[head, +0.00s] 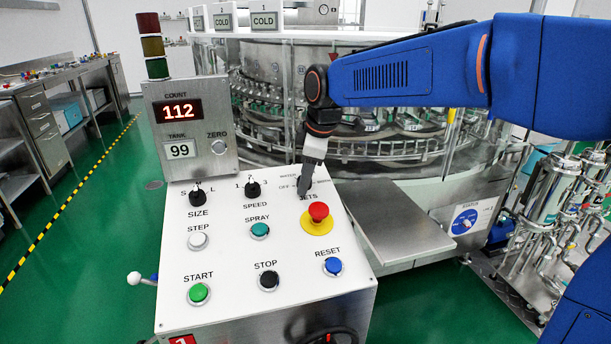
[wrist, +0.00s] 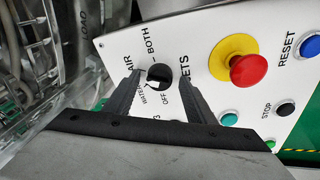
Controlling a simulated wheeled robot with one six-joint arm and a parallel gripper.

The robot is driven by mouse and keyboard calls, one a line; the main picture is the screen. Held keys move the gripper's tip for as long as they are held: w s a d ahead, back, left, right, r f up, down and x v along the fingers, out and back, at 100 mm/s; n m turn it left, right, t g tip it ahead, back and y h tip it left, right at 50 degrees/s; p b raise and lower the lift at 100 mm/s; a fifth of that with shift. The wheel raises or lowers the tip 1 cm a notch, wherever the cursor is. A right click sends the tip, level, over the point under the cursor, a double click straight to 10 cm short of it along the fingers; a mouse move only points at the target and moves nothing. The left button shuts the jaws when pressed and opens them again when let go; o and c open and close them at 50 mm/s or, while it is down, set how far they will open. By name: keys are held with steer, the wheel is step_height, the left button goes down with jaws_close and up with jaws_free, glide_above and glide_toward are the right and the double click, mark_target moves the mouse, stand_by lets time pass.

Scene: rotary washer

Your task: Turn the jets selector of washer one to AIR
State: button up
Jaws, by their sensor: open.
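The jets selector (wrist: 158,76) is a round black knob on the white sloped panel (head: 230,290) marked with a red 1 plate. In the wrist view its labels OFF, WATER, AIR and BOTH ring it. A small white mark on the knob faces the OFF and WATER side; I cannot tell which exactly. My gripper (wrist: 159,80) is open, one finger on each side of the knob; contact is not clear.
A red emergency button (head: 318,211) on a yellow ring sits close below the jets selector. The speed selector (head: 252,189) and size selector (head: 198,197) are to the left. The count display box (head: 190,130) stands behind the panel. A steel ledge (head: 395,225) lies to the right.

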steer(key=shift+r, duration=0.1)
steer(key=v, duration=1.7)
